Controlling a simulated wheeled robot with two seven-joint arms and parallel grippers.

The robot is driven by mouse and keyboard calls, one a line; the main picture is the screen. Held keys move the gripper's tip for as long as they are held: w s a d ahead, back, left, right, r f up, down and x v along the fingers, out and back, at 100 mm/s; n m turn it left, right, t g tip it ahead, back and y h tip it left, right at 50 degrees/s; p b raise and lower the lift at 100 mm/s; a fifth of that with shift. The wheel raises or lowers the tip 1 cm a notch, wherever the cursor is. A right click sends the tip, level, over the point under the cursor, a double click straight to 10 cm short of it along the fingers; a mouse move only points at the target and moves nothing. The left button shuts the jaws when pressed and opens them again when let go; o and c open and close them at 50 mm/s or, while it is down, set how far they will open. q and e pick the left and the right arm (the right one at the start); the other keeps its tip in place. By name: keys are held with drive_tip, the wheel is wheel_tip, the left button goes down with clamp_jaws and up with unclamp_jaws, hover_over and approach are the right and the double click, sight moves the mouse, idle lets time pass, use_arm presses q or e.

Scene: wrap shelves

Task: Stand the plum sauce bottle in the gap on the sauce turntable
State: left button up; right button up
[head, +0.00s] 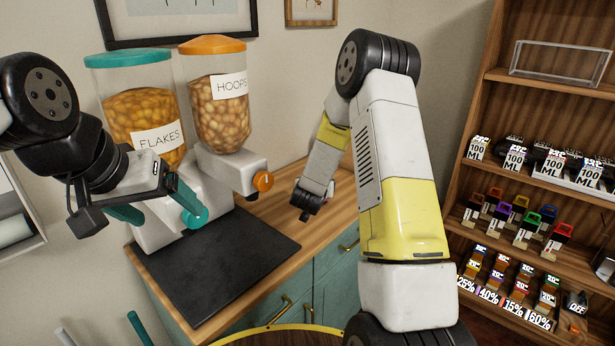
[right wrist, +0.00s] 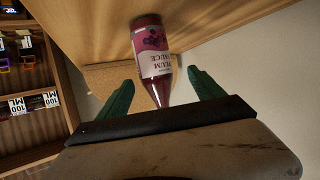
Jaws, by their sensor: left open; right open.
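The plum sauce bottle (right wrist: 153,60) shows in the right wrist view, with a dark red body, a pale pink label and a narrow neck pointing toward my gripper. My right gripper (right wrist: 160,92) is open, its green fingers on either side of the bottle's neck with visible space. My left gripper (head: 155,204) is open and empty in front of the cereal dispensers. I cannot identify the sauce turntable or its gap in either view.
The flakes dispenser (head: 140,110) and hoops dispenser (head: 220,110) stand on the wooden counter by a black mat (head: 215,262). A shelf unit (head: 485,130) with small boxes and coloured items stands at right. A round yellow-edged surface (head: 280,328) shows at the bottom.

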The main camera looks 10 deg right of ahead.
drive_tip(key=x, duration=0.7)
drive_tip(key=shift+w+d+f, duration=0.1)
drive_tip(key=shift+w+d, duration=0.1)
drive_tip(key=shift+d, duration=0.2)
clamp_jaws()
